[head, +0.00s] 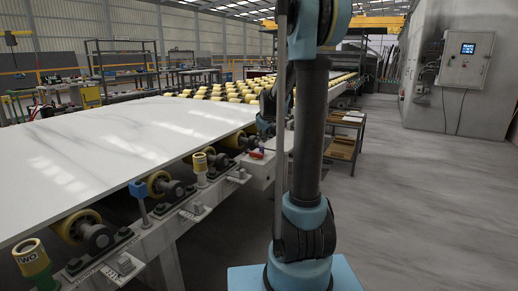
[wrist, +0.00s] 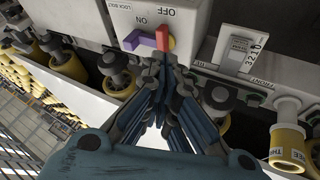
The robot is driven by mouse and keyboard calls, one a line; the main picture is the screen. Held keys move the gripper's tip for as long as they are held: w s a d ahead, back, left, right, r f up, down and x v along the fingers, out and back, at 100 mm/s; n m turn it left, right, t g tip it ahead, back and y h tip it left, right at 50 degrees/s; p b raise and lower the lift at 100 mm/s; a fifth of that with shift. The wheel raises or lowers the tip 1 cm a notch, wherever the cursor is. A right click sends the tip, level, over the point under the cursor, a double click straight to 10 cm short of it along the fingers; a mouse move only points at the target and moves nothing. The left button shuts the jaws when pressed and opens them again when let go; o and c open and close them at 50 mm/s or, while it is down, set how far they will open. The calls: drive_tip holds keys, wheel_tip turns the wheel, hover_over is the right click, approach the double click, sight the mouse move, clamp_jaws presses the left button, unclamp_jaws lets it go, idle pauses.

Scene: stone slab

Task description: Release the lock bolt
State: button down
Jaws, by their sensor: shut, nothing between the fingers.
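The lock bolt switch is a white box (wrist: 157,17) marked LOCK BOLT, with ON and OFF labels upside down in the wrist view. Its purple handle (wrist: 141,40) points left and a red-orange part (wrist: 163,38) sits at the handle's right end. My gripper (wrist: 163,58) is shut and empty, its fingertips right below the red-orange part. I cannot tell whether they touch it. In the head view a small red part (head: 256,154) shows on the conveyor frame beside my arm, which partly hides that area.
A large white stone slab (head: 110,140) lies on the conveyor's yellow rollers (head: 160,184). A small cart (head: 345,135) stands behind my arm. The floor at the right (head: 430,200) is clear.

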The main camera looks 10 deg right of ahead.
drive_tip(key=w+f+n, duration=0.1)
drive_tip(key=w, duration=0.5)
drive_tip(key=shift+w+f+t, duration=0.15)
drive_tip(key=shift+f+t, duration=0.1)
drive_tip(key=shift+t, duration=0.05)
drive_tip(key=shift+w+f, duration=0.1)
drive_tip(key=shift+x, duration=4.85)
drive_tip(key=w+d, duration=0.2)
drive_tip(key=w, duration=0.1)
drive_tip(key=shift+w+d, duration=0.35)
drive_tip(key=shift+d, duration=0.05)
drive_tip(key=v, duration=0.9)
drive_tip(key=shift+s+r, duration=0.25)
drive_tip(key=shift+r, duration=0.1)
